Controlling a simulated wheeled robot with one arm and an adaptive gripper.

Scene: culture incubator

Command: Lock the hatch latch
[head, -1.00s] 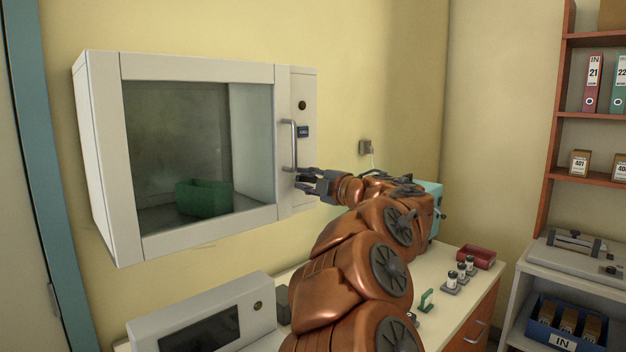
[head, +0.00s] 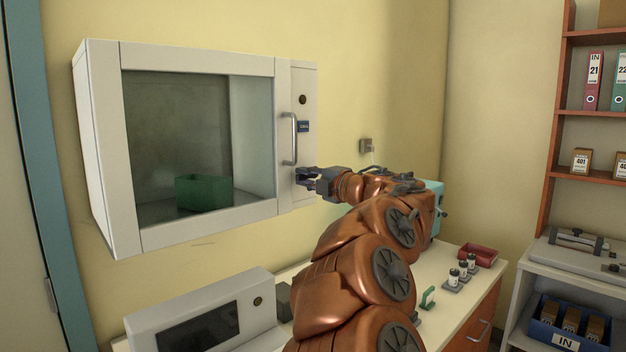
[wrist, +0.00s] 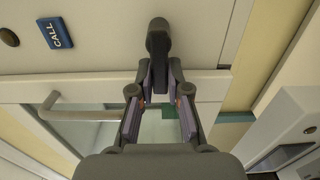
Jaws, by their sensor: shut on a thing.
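The hatch (head: 195,150) is a white wall cabinet with a glass door, which looks closed. Its grey bar handle (head: 290,138) is on the door's right side and also shows in the wrist view (wrist: 85,114). The latch (wrist: 157,38) is a dark, rounded lever on the white front panel. My gripper (head: 302,175) is at the panel's lower part, just right of and below the bar handle. In the wrist view my gripper's fingertips (wrist: 160,76) are closed on the near end of the latch.
A blue CALL button (head: 303,126) and a dark round knob (head: 302,99) are on the panel above my gripper. A green bin (head: 204,193) is behind the glass. A white device (head: 205,310) stands below. A wall socket (head: 366,146) is to the right.

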